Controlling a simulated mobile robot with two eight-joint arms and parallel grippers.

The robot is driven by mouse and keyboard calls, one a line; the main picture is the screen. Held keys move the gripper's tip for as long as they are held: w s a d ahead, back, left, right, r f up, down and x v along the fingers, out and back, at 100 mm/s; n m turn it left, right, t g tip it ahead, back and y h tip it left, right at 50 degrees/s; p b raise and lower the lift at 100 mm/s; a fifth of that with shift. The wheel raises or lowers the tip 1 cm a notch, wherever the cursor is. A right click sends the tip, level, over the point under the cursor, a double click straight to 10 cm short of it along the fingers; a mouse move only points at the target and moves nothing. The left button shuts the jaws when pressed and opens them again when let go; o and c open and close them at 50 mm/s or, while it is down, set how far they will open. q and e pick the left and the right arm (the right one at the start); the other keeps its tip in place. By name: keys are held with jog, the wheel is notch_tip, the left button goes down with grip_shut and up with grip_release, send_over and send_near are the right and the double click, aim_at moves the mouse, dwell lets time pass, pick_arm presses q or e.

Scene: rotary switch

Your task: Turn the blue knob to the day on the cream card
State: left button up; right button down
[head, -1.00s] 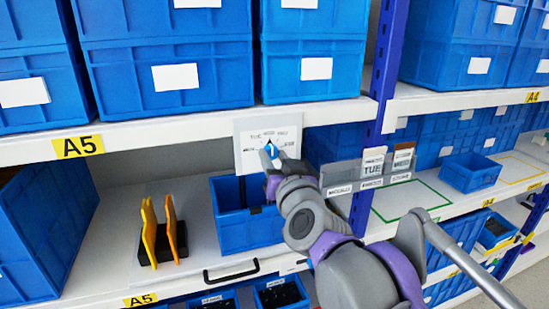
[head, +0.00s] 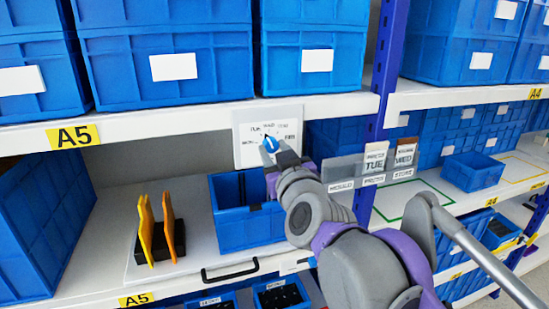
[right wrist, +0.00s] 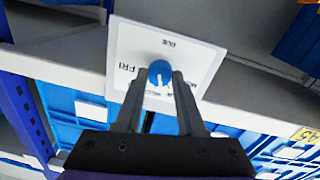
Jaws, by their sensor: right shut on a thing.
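The blue knob (head: 271,145) sits on a white dial plate (head: 243,156) fixed at the shelf edge, with day labels around it. My right gripper (head: 269,153) is at the knob. In the right wrist view its fingers (right wrist: 159,76) lie on both sides of the knob (right wrist: 160,70), shut on it. A white mark on the knob points toward the gripper there; FRI reads left of it on the plate (right wrist: 203,60). The cream card (head: 375,158) reads TUE and stands in a clear holder. My left gripper is not in view.
A brown-topped card (head: 405,152) reading WED stands right of the cream card. Below the dial are an open blue bin (head: 245,232) and orange upright pieces (head: 157,230). A blue post (head: 381,75) rises behind the holder.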

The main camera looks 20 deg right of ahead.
jog(key=shift+n+b, duration=0.4)
jog(key=shift+n, duration=1.6)
jog(key=c, duration=0.5)
grip_release()
jog(key=shift+s, duration=0.1)
jog(key=s, duration=0.5)
jog(key=s+b, duration=0.1)
jog(key=s, duration=0.4)
jog(key=shift+s+f+b, duration=0.2)
jog(key=shift+s+b, duration=0.1)
